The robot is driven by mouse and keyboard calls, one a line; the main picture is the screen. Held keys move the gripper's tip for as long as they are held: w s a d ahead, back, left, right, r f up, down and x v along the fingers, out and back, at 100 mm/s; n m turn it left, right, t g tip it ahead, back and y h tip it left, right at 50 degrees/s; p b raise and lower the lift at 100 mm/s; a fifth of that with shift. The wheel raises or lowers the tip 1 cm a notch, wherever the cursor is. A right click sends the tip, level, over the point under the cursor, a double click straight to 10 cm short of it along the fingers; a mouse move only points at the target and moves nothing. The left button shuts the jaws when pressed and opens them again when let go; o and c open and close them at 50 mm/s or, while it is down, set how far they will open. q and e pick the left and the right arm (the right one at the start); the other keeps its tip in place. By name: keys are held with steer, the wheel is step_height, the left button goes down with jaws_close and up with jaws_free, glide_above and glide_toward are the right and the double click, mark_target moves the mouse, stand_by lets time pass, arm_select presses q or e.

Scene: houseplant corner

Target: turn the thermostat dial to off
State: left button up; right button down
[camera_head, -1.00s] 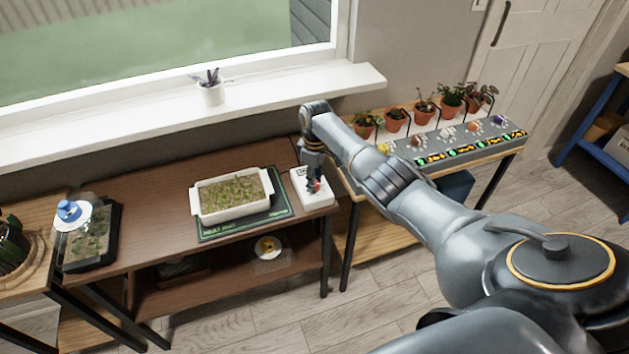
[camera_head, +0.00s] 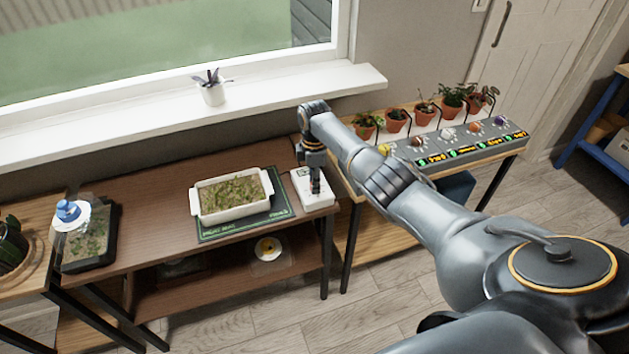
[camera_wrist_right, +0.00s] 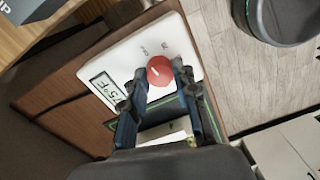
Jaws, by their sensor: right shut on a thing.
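The white thermostat box (camera_head: 322,201) sits at the right end of the brown table. Its red round dial (camera_wrist_right: 158,66), with a white pointer mark, shows in the right wrist view, along with its display (camera_wrist_right: 106,87) and small labels that I cannot read surely. My right gripper (camera_head: 315,190) points down onto the box. In the right wrist view its two fingers (camera_wrist_right: 159,78) are closed on the dial's sides. The dial is hidden in the head view. My left gripper is not in view.
A white planter tray (camera_head: 232,209) on a green heat mat (camera_head: 240,229) stands left of the thermostat. To the right, a grey control strip (camera_head: 455,151) fronts several potted plants. The windowsill (camera_head: 140,122) runs behind the table.

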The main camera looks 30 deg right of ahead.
stand_by(0.3)
steer(key=c, duration=1)
jaws_free()
steer(key=r, duration=1.2)
steer(key=shift+w+d, duration=0.15)
steer(key=shift+w, duration=0.05)
